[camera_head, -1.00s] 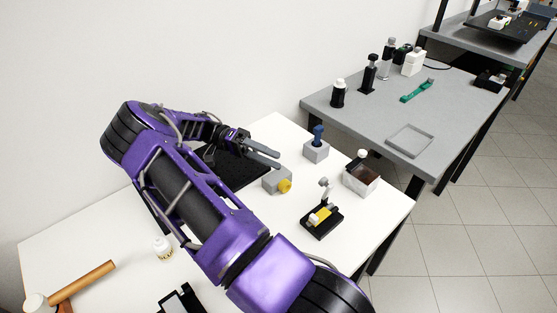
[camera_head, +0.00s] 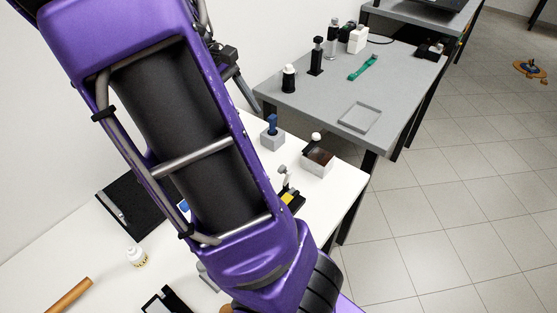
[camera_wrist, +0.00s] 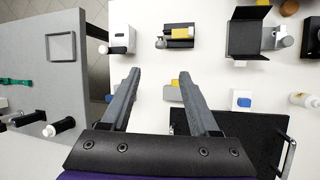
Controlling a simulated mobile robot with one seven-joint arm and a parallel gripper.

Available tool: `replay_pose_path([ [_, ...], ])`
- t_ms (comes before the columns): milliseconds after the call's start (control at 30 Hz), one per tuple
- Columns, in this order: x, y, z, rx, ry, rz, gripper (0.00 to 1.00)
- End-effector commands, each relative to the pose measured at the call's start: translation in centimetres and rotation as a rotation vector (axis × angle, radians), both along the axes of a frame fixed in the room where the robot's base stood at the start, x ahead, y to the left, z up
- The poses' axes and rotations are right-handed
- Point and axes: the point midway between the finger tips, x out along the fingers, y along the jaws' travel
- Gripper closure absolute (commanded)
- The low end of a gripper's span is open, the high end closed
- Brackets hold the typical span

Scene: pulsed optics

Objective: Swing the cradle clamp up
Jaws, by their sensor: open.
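The cradle, a small black base with a yellow pad (camera_wrist: 180,32), lies near the top of the wrist view. A silver, round-ended part, likely its clamp (camera_wrist: 160,43), shows at its left end. In the head view my arm partly hides the cradle (camera_head: 292,199); the silver part (camera_head: 285,178) sticks up from its far end. I cannot tell the clamp's exact angle. My gripper (camera_wrist: 159,73) is open and empty, its fingertips short of the cradle in the wrist view and apart from it. In the head view my arm mostly hides the gripper.
A grey block with a yellow knob (camera_wrist: 175,82) appears between the fingers, near the right one. A white bottle (camera_head: 137,257) and black mat (camera_head: 130,205) lie left. A grey table (camera_head: 320,90) adjoins.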

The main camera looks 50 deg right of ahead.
Motion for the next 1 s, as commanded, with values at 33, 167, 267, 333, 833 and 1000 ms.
replay_pose_path([
  [33, -0.1, 0.0, 0.0, 0.010, -0.006, 0.013, 0.39],
  [167, -0.5, -0.2, -0.9, 0.015, -0.006, 0.021, 0.39],
  [267, -1.2, -0.6, -2.4, 0.015, -0.004, 0.018, 0.39],
  [333, -1.7, -0.9, -3.7, 0.015, -0.002, 0.018, 0.39],
  [833, -5.7, -3.5, -13.1, 0.012, -0.003, 0.016, 0.39],
  [1000, -6.4, -4.0, -14.9, 0.013, -0.005, 0.017, 0.39],
])
